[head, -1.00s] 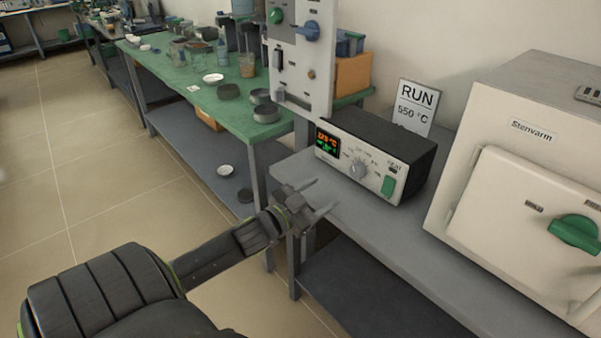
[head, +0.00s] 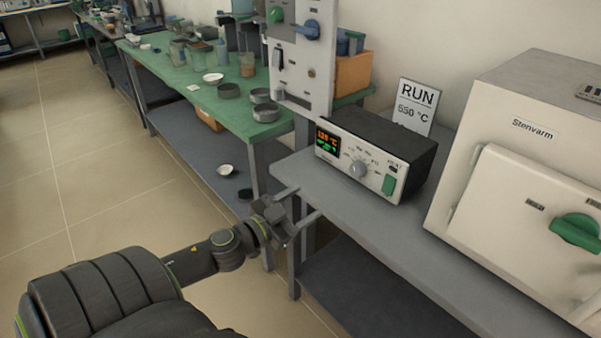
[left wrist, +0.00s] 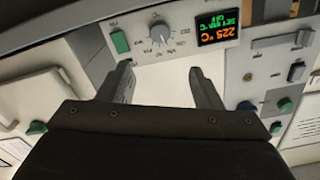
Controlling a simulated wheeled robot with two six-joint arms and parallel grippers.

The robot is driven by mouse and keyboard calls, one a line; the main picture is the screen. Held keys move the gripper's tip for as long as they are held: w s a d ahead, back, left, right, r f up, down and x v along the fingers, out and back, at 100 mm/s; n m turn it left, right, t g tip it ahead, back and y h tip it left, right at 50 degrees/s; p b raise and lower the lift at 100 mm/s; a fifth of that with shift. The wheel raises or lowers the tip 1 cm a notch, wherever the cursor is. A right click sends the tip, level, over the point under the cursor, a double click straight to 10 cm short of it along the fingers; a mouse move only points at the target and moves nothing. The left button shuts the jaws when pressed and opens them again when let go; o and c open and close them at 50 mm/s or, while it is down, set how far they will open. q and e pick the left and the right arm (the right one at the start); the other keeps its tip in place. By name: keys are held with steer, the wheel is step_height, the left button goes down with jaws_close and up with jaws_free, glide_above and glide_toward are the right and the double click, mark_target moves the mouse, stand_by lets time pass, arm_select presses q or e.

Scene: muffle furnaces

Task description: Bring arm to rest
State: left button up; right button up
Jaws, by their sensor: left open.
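My left gripper (head: 308,200) is open and empty. It is near the front left corner of the grey bench (head: 300,178), apart from the controller box (head: 375,160). In the left wrist view its two fingers (left wrist: 160,68) stand apart with nothing between them. The controller has a dial (head: 357,170), a green rocker switch (head: 389,185) and a lit display (head: 327,140). In the left wrist view the display (left wrist: 217,28) appears upside down, with an orange reading that looks like 225 °C. My right gripper is not in view.
A cream furnace (head: 520,190) with a green handle (head: 577,232) stands at right. A sign (head: 415,103) reads RUN 550 °C. A white switch panel (head: 300,60) rises beside the green table (head: 200,98), which holds dishes and jars. The floor (head: 110,200) at left is clear.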

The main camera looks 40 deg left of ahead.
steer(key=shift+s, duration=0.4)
